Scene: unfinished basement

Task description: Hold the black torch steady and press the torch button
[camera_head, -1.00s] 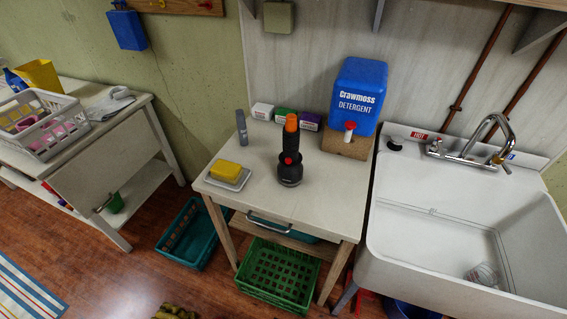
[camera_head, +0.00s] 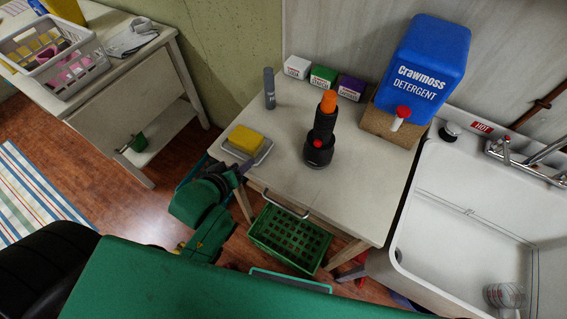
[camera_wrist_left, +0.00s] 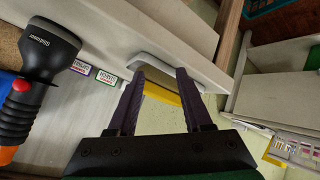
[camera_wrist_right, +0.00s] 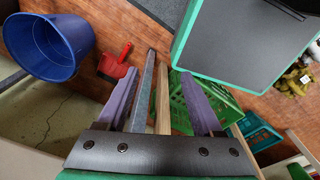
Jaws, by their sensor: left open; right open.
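The black torch (camera_head: 321,138) stands upright on the small table, its orange end up and its wide black head on the tabletop. Its red button (camera_head: 317,143) faces me. My left gripper (camera_head: 243,168) is at the table's front left edge, beside the yellow sponge and apart from the torch.
The table (camera_head: 285,175) also holds a yellow sponge (camera_head: 245,139) on a dish, a grey tube (camera_head: 269,88), small boxes (camera_head: 323,77) and a blue detergent container (camera_head: 420,65). A sink (camera_head: 460,230) stands at the right. A drawer handle (camera_head: 285,205) juts out in front.

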